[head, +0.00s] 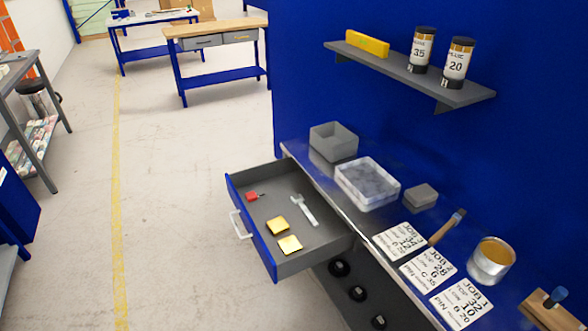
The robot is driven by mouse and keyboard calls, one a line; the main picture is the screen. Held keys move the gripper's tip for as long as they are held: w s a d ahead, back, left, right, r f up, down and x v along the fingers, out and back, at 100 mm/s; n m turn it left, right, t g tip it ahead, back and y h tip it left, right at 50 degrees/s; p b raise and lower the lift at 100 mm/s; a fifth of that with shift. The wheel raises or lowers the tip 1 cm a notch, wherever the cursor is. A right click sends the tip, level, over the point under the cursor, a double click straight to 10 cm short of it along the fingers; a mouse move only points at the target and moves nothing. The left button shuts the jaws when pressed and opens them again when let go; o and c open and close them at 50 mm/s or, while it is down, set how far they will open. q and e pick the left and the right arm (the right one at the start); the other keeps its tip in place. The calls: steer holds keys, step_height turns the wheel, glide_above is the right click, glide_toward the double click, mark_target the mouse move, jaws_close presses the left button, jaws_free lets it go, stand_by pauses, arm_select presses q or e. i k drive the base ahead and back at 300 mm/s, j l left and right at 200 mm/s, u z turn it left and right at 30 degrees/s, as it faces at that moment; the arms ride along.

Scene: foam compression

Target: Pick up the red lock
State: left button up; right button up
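A small red lock (252,196) lies in the open drawer (300,262), toward the drawer's far left part, with a small dark piece at its right end. In the same drawer lie a silver wrench-like tool (304,208) to the lock's right and two gold square blocks, one (277,226) behind the other (290,245). The drawer is pulled out from under the workbench, its blue front and white handle (241,226) facing left. Neither of my grippers shows in the head view.
The workbench (362,219) holds a grey open box (333,141), a clear bin (367,183), a small grey block (420,196), job cards (428,269) and a metal can (490,261). A wall shelf (400,72) hangs above. The floor left of the drawer is clear.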

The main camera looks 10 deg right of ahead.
mark_target(251, 196)
steer(key=z, duration=2.95)
steer(key=u, duration=2.85)
steer(key=i+j+z, duration=0.15)
steer(key=z, duration=1.2)
steer(key=i+j+z, duration=0.1)
steer(key=j+z, duration=0.4)
steer(key=j, duration=0.2)
steer(key=j+z, duration=0.5)
steer(key=j, duration=0.25)
steer(key=k+j+z, duration=0.2)
steer(key=j+z, duration=0.3)
steer(key=j, duration=0.2)
